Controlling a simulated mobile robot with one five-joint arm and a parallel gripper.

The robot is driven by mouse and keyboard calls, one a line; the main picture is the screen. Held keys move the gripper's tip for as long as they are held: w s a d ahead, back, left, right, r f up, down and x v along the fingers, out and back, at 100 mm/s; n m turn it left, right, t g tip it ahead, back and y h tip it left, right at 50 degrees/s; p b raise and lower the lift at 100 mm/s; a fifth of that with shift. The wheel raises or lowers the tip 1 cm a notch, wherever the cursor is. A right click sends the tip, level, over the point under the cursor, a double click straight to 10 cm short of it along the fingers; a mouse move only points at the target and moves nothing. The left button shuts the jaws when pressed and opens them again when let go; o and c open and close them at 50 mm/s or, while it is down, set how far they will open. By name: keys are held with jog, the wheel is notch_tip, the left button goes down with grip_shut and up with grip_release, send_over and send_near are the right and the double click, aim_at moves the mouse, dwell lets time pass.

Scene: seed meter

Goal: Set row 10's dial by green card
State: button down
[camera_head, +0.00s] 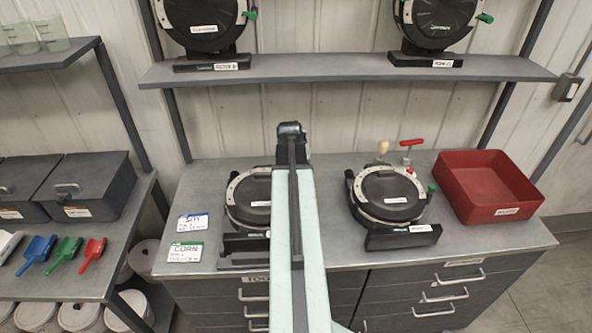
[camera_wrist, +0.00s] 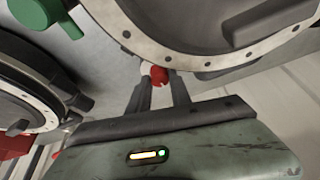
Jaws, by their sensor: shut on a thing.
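In the wrist view my gripper (camera_wrist: 158,82) is shut on a small red knob (camera_wrist: 160,74) with a pale part beside it. The knob sits at the edge of a seed meter's light, dotted ring (camera_wrist: 195,60). In the head view my arm covers part of the left bench meter (camera_head: 247,200), and my fingers and the held knob cannot be made out. The green-edged card (camera_head: 186,252), with CORN as its large word, lies on the bench left of that meter. Its smaller text is not clear. I cannot read which meter is row 10.
A blue-edged card (camera_head: 192,223) lies behind the green one. Right of my arm stands another meter (camera_head: 390,194), with a cream knob (camera_head: 383,147) and red handle (camera_head: 411,144) behind it. A red tray (camera_head: 488,213) is at the right. A shelf (camera_head: 345,69) bears two more meters.

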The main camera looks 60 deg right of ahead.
jog(key=c, duration=1.2)
grip_release()
jog(key=shift+o, duration=0.2)
jog(key=shift+r, duration=0.15)
jog(key=p+v, duration=0.7)
jog(key=shift+a+r, duration=0.2)
jog(key=shift+r, duration=0.05)
